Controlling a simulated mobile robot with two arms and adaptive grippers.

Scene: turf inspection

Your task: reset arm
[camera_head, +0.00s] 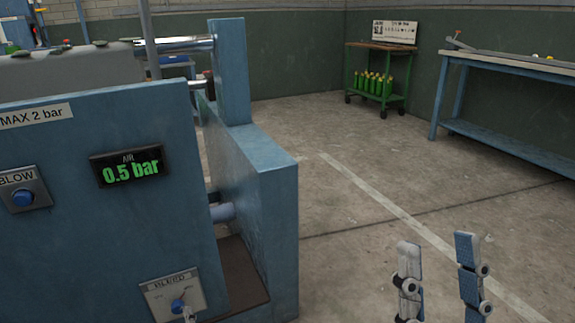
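My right gripper (437,246) stands at the bottom right with its two fingers pointing up. The fingers are well apart with only bare floor showing between them, so it is open and empty. It is to the right of the blue machine (275,220) and not touching it. My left gripper does not show clearly. A small pale piece at the bottom edge, by the BLEED knob (178,304), is too small to identify.
The blue machine fills the left side, with an AIR display (128,167) reading 0.5 bar and a BLOW button (23,198). A green cart (381,72) with several green bottles and a blue workbench (515,66) stand at the back right. Floor between is clear.

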